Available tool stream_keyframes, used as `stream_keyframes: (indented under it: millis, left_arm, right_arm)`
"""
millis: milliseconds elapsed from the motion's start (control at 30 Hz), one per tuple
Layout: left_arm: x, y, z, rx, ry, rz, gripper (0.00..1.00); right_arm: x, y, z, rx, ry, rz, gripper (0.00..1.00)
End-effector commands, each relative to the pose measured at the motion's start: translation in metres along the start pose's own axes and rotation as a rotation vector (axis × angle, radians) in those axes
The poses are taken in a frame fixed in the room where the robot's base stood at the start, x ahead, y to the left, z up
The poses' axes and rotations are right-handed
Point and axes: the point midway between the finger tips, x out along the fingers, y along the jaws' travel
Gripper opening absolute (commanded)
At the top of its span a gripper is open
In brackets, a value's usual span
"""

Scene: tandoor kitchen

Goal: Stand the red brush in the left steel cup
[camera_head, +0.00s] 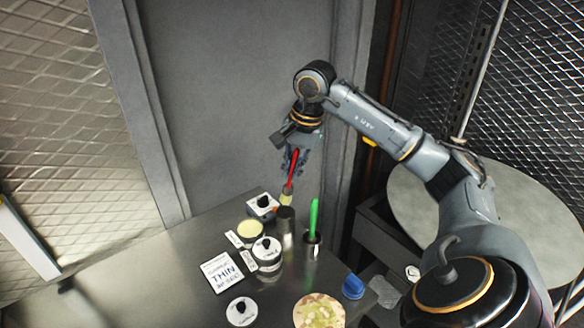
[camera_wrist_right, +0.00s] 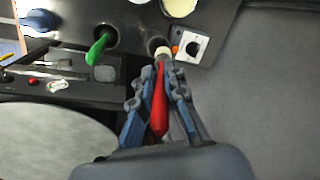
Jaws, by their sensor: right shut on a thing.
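The red brush (camera_head: 292,172) is held bristle end down, slightly tilted, in my right gripper (camera_head: 291,162). In the right wrist view the red handle (camera_wrist_right: 160,105) lies between the fingers of the right gripper (camera_wrist_right: 161,72). The pale bristle end (camera_head: 287,196) shows just above the rim of the left steel cup (camera_head: 286,230) in the head view. I cannot tell whether it touches the cup. The cup is partly hidden behind the bristles in the right wrist view. The right steel cup (camera_head: 313,245) holds a green brush (camera_head: 314,215). My left gripper is out of view.
A white box with a black knob (camera_head: 262,205) stands behind the cups. Lidded containers (camera_head: 267,250), a bowl of pale paste (camera_head: 250,231) and a sign reading THIN (camera_head: 223,272) stand to the left. A blue item (camera_head: 353,287) and a topped flatbread (camera_head: 319,312) lie in front.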

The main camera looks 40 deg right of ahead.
Motion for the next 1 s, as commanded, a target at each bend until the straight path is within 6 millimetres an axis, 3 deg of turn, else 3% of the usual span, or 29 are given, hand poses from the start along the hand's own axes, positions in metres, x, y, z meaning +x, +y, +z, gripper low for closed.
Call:
stream_keyframes:
  millis: [700,1000]
  left_arm:
    - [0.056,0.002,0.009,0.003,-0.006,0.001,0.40]
    - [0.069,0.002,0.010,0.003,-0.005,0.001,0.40]
  right_arm:
    - [0.067,0.014,0.001,-0.002,0.000,0.000,0.00]
    - [0.083,0.018,0.001,-0.002,0.000,-0.001,0.00]
